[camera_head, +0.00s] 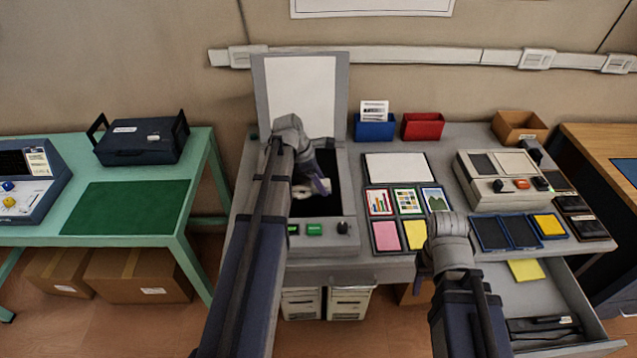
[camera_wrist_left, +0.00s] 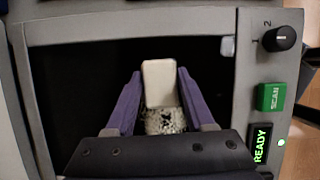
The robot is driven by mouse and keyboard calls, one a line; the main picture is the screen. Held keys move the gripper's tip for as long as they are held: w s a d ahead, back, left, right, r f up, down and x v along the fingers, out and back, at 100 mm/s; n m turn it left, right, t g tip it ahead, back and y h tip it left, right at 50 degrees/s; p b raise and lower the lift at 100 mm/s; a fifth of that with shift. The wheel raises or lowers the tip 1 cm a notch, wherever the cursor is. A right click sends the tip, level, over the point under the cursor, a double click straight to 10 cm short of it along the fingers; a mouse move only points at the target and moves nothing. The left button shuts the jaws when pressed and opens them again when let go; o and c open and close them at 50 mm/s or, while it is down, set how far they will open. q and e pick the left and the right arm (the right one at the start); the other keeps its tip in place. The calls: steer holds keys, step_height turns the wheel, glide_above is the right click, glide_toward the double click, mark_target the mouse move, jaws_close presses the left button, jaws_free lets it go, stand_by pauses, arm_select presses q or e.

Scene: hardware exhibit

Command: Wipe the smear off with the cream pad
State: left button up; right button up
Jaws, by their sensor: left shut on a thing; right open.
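My left gripper (camera_head: 318,188) is over the dark glass (camera_head: 328,217) of the open scanner. In the left wrist view its two purple fingers (camera_wrist_left: 158,92) are shut on the cream pad (camera_wrist_left: 159,82), one on each side. A speckled whitish patch, apparently the smear (camera_wrist_left: 165,121), shows right beside the pad between the fingers, partly hidden by the gripper. I cannot tell whether the pad touches the glass. My right gripper (camera_head: 424,266) is open and empty in front of the table edge, near the open drawer.
The scanner's lid (camera_head: 301,98) stands raised behind the glass. Its panel has a green SCAN button (camera_wrist_left: 271,97), a READY display (camera_wrist_left: 262,142) and a black knob (camera_wrist_left: 283,37). A card tray (camera_head: 394,205) lies to the right. An open drawer (camera_head: 535,297) juts out at lower right.

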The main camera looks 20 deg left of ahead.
mark_target(301, 191)
arm_select(q)
steer(key=shift+s, duration=0.1)
steer(key=shift+s+a, duration=0.4)
steer(key=shift+a, duration=0.45)
steer(key=shift+s+a, duration=0.4)
steer(key=shift+a, duration=0.4)
steer(key=shift+a, duration=0.1)
steer(key=shift+s+a, duration=0.4)
steer(key=shift+a, duration=0.35)
steer(key=shift+s+a, duration=0.4)
steer(key=shift+a, duration=0.35)
steer(key=shift+a, duration=0.1)
steer(key=shift+s+a, duration=0.4)
steer(key=shift+a, duration=0.35)
steer(key=shift+s+a, duration=0.4)
steer(key=shift+a, duration=0.3)
steer(key=shift+w, duration=0.1)
